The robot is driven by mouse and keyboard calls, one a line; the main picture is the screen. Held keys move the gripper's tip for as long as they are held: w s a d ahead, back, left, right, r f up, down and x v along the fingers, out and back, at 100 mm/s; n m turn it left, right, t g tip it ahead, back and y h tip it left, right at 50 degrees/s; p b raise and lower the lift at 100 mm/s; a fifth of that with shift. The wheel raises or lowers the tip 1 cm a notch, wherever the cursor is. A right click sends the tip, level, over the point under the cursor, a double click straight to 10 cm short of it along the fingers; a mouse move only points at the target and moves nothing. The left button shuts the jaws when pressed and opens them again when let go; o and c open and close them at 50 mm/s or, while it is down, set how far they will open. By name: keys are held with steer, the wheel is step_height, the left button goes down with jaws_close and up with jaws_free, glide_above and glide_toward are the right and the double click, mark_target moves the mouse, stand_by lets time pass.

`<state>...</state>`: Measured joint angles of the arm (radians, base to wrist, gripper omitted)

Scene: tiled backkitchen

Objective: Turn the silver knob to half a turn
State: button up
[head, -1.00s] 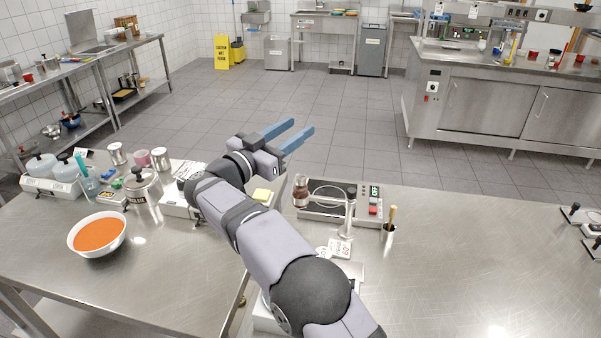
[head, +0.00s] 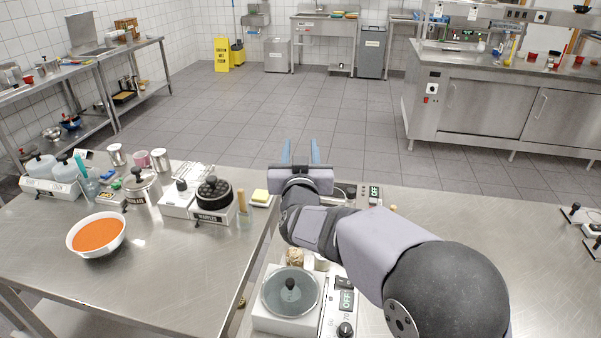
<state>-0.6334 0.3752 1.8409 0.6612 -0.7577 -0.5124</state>
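My gripper (head: 301,152) is open and empty, its two blue fingers apart and pointing away from me above the far edge of the counter. A white appliance (head: 268,322) with a round glass lid stands in front, below my arm. Its panel has an OFF display (head: 346,299) and a dark knob (head: 346,329) at the bottom edge. Behind my gripper and arm, a hot plate with another OFF display (head: 375,191) is mostly hidden. I cannot make out a clearly silver knob; one may be hidden by my arm.
A waffle maker (head: 213,216), a bowl of orange soup (head: 98,234), a lidded pot (head: 142,186) and several canisters stand on the left counter (head: 170,265). A gap separates it from the right counter (head: 500,230), whose middle is mostly clear.

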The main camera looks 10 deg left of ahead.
step_height(320, 180, down, 3)
steer(key=shift+w+a+r, duration=0.1)
steer(key=shift+w+a, duration=0.05)
steer(key=shift+f, duration=0.25)
steer(key=shift+f, duration=0.6)
step_height(320, 180, down, 5)
steer(key=shift+f+p, duration=0.1)
steer(key=shift+p, duration=0.6)
steer(key=shift+w+a+f+p, duration=0.15)
steer(key=shift+w+p, duration=0.1)
steer(key=shift+w, duration=0.55)
steer(key=shift+w+a+p, duration=0.15)
steer(key=shift+w+p, duration=0.15)
steer(key=shift+w, duration=0.55)
steer(key=shift+w+a+f+p, duration=0.15)
steer(key=shift+w+p, duration=0.1)
steer(key=shift+w, duration=0.55)
steer(key=shift+r, duration=0.1)
jaws_close()
